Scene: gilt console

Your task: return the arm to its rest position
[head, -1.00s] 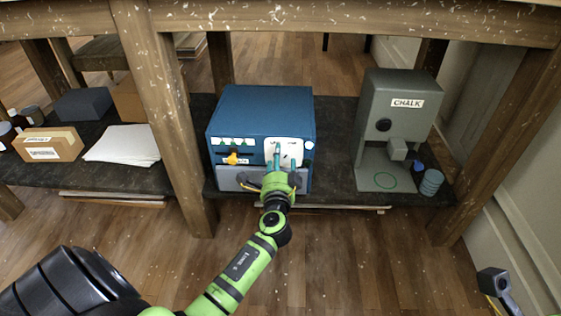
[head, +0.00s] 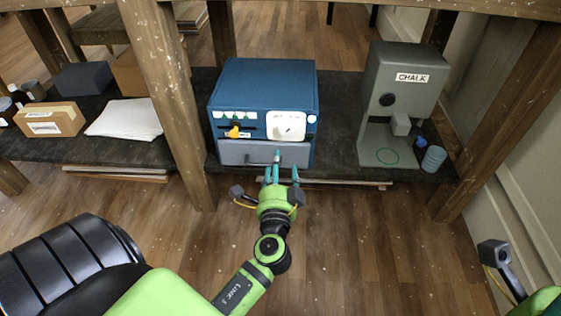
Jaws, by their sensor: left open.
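My left gripper (head: 280,173) is green with teal fingertips. It is open and empty in the head view, in front of the blue box-shaped machine (head: 265,88). Its fingertips overlap the lower edge of the machine's grey drawer front (head: 240,153) in the picture; I cannot tell whether they touch it. My left arm (head: 245,285) reaches in from the bottom left. At the bottom right a small part of my right arm (head: 495,255) shows; its fingertips are out of view.
The dark lower shelf (head: 335,150) holds the blue machine and a grey machine labelled CHALK (head: 403,85). A wooden table leg (head: 168,120) stands left of them. Paper (head: 125,118) and a cardboard box (head: 50,119) lie further left.

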